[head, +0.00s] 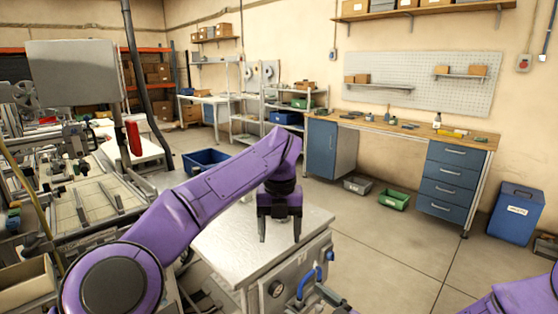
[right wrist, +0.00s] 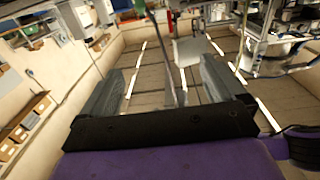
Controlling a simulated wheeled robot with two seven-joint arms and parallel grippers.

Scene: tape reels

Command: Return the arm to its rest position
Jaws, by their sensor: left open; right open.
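My left arm, purple, reaches in from the left in the head view. My left gripper (head: 280,230) hangs fingers down over the pale metal top of a small machine cabinet (head: 225,250). Its two dark fingers are apart, with nothing seen between them. At the lower right of the head view only a purple part of my right arm shows. My right gripper (right wrist: 165,85) shows in the right wrist view, its two grey fingers spread wide and empty. No tape reel can be made out clearly near either gripper.
A workbench (head: 400,126) with blue drawers stands against the back wall. A green bin (head: 393,200) and a grey bin (head: 357,185) lie on the floor before it. A blue bin (head: 515,212) stands at right. Machinery (head: 75,170) fills the left. The floor at right centre is clear.

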